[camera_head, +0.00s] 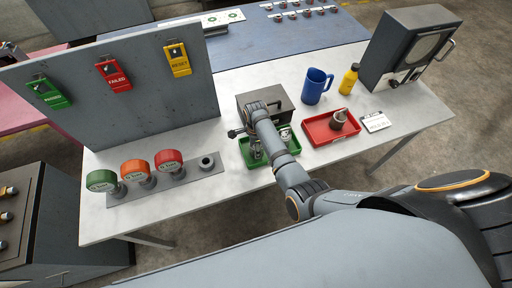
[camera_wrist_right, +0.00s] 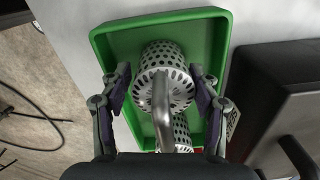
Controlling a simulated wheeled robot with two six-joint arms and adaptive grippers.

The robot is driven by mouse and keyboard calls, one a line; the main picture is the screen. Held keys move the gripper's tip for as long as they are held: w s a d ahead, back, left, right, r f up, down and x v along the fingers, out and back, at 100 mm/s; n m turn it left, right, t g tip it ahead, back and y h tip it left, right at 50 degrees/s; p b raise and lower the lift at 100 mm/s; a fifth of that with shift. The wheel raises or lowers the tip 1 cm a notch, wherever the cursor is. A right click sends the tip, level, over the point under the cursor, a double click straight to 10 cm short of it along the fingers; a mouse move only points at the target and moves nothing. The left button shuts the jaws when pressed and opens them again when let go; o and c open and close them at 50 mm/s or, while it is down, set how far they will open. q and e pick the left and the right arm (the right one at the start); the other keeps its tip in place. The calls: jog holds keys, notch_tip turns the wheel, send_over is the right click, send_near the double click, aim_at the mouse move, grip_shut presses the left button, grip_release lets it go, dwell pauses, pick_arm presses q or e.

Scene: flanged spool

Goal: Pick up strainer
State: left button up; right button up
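A perforated metal strainer (camera_wrist_right: 165,60) with a curved metal handle (camera_wrist_right: 163,112) sits in the green tray (camera_wrist_right: 222,40). A second perforated metal piece (camera_wrist_right: 182,132) lies beside it in the tray, partly hidden by the handle. My right gripper (camera_wrist_right: 160,78) is open over the tray, with one finger on each side of the strainer and its handle; gaps show on both sides. In the head view the green tray (camera_head: 262,163) is on the white table, and my right arm and gripper (camera_head: 248,146) hide much of its contents. My left gripper is not in view.
A grey metal box (camera_head: 265,100) stands behind the green tray. To the right are a red tray (camera_head: 320,138) with a metal part, a blue jug (camera_head: 315,86) and a yellow bottle (camera_head: 348,79). Stamps (camera_head: 135,171) stand in a rack on the left, before a grey panel (camera_head: 140,110).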

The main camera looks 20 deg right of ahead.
jog(key=shift+w+d+f, duration=0.2)
jog(key=shift+d, duration=0.05)
jog(key=c, duration=0.7)
jog(key=shift+c, duration=0.3)
